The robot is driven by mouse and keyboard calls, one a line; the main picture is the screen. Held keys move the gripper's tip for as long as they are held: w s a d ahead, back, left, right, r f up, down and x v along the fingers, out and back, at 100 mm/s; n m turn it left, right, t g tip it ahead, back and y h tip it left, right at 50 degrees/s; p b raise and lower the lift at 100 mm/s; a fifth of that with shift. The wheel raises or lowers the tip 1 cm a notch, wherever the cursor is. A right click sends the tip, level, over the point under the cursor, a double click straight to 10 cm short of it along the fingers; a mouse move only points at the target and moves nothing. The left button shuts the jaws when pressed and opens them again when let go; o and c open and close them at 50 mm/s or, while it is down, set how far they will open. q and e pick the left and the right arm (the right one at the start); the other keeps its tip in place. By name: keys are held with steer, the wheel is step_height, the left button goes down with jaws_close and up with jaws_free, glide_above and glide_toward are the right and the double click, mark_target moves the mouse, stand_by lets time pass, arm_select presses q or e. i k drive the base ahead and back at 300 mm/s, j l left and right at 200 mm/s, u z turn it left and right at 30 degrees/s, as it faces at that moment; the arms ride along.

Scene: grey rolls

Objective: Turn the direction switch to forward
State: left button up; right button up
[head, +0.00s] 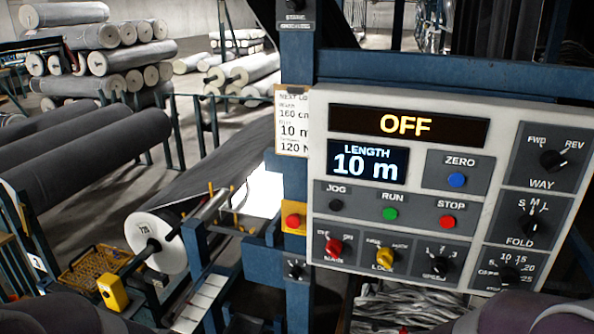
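The direction switch (553,160) is a black rotary knob at the upper right of the control panel, labelled WAY. FWD is marked at its upper left and REV at its upper right. Its pale pointer mark appears to lean up and right, toward REV. The light grey control panel (318,150) hangs on a blue frame, and its display (408,125) reads OFF. Neither gripper shows; only dark rounded parts, probably of my arms, show at the bottom left and bottom right edges.
Below the switch are the FOLD knob (534,225) and another selector (508,274). ZERO (457,180), RUN (390,214) and STOP (447,222) buttons sit to the left. A blue post (297,75) stands left of the panel. A large grey roll (160,240) lies further left.

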mark_target(552, 161)
steer(key=z, duration=1.4)
